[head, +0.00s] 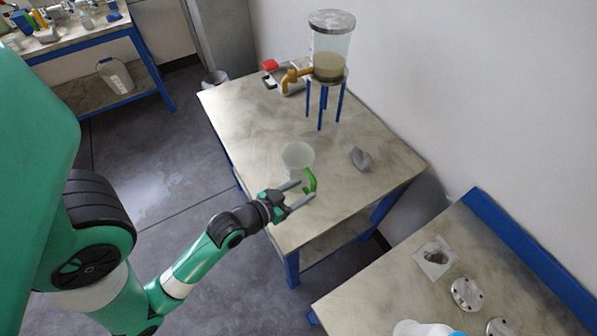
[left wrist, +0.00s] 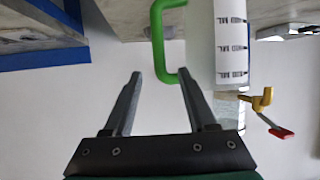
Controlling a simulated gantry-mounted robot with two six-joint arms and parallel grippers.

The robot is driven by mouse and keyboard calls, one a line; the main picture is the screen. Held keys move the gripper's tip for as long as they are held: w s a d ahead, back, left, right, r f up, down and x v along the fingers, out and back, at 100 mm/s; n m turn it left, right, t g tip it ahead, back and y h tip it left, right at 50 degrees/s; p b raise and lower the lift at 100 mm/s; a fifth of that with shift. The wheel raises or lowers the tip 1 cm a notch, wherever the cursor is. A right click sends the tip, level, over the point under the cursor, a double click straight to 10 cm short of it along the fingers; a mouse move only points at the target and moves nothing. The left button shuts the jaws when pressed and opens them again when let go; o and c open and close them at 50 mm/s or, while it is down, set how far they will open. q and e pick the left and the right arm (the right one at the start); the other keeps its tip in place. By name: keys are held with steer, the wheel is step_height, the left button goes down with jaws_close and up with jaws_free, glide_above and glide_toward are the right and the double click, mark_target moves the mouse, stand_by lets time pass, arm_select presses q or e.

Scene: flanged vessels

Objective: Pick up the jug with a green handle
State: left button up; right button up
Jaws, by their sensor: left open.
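The jug (head: 298,157) is a pale, see-through vessel with a green handle (head: 310,181), standing upright near the front of the middle table. In the left wrist view, which appears upside down, the jug (left wrist: 229,40) shows printed measuring marks, and its green handle (left wrist: 157,32) is a squared loop. My left gripper (head: 305,190) is open at the handle side of the jug. In the left wrist view, the handle lies at the open fingertips (left wrist: 160,74), its end close to the right finger. I cannot tell whether they touch. My right gripper is not in view.
A glass tank (head: 331,50) with a yellow tap (head: 291,78) stands on blue legs at the table's back. A grey lump (head: 361,159) lies right of the jug. Metal flanges (head: 467,294) lie on the lower-right bench. The table (head: 245,120) left of the jug is clear.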

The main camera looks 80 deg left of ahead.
arm_select(q)
steer(key=x, duration=0.2)
steer(key=shift+w+a+f, duration=0.1)
steer(key=shift+w+a, duration=0.05)
steer(key=shift+w, duration=0.2)
steer(key=b+x, duration=0.1)
steer(key=x, duration=0.4)
steer(key=shift+w+a+f, duration=0.15)
steer(key=shift+w+a, duration=0.05)
steer(key=shift+w, duration=0.1)
jaws_close()
